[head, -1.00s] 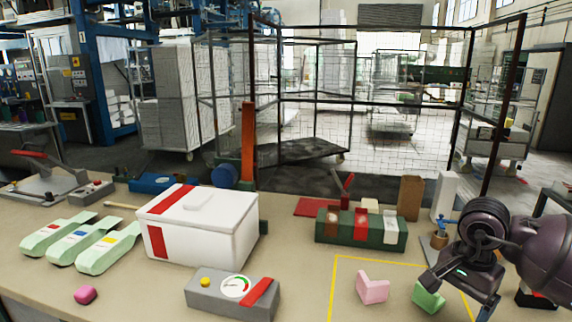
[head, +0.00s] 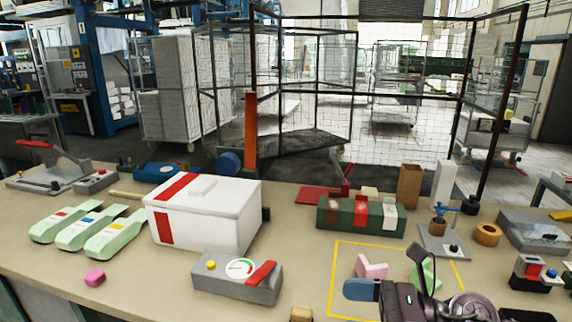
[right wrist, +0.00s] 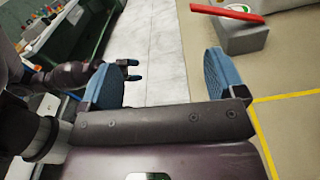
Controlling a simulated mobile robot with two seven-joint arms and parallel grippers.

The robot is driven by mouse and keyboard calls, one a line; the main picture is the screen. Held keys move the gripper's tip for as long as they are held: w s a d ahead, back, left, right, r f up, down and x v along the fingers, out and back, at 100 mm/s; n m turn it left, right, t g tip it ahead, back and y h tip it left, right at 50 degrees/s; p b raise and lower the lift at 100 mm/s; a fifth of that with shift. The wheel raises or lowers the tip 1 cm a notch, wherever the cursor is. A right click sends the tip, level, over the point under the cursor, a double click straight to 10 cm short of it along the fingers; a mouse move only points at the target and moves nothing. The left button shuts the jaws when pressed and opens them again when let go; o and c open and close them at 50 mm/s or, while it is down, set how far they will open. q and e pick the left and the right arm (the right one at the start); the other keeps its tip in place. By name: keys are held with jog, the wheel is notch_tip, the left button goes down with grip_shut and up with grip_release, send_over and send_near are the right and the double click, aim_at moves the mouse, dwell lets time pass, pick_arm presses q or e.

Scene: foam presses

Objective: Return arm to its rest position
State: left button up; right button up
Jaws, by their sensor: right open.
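My right gripper (head: 392,271) is low at the front right in the head view, its blue-padded fingers spread and nothing between them. In the right wrist view its two fingers (right wrist: 165,78) stand wide apart over pale floor beside the bench. A pink foam piece (head: 371,267) lies in the yellow-outlined square just behind it. A green foam piece (head: 427,275) is partly hidden by the gripper. My left gripper (right wrist: 131,70) shows small at the left in the right wrist view, partly behind a right finger; its opening is unclear.
A white box with red bands (head: 222,222), a grey gauge unit (head: 225,285) and a green block with bands (head: 337,215) stand on the bench. Pale green packs (head: 117,235) lie at the left.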

jog(key=w+d+f+m+t+h, duration=0.1)
jog(key=d+m+t+h, duration=0.6)
jog(key=m, duration=0.8)
jog(key=w+d+m+t+h, duration=0.1)
jog(key=d+m+t+h, duration=0.35)
jog(key=m+t, duration=0.7)
jog(key=s+d+f+m+g+h, duration=0.3)
jog(key=f+m+g+h, duration=0.15)
jog(key=m, duration=0.25)
jog(key=s+d+f+m+g+h, duration=0.3)
jog(key=f+m+g, duration=0.15)
jog(key=m, duration=0.25)
jog(key=s+f+m+g+y, duration=0.1)
jog(key=s+f+m+g, duration=0.45)
jog(key=s, duration=0.35)
jog(key=s+f+m+g, duration=0.4)
jog(key=s+f+g, duration=0.15)
jog(key=s, duration=0.35)
jog(key=w+f+n+t, duration=0.1)
jog(key=w+f+t, duration=0.6)
jog(key=f+t, duration=0.2)
jog(key=shift+w+a+f+y, duration=0.15)
jog(key=shift+a+f+y, duration=0.3)
jog(key=shift+f, duration=0.15)
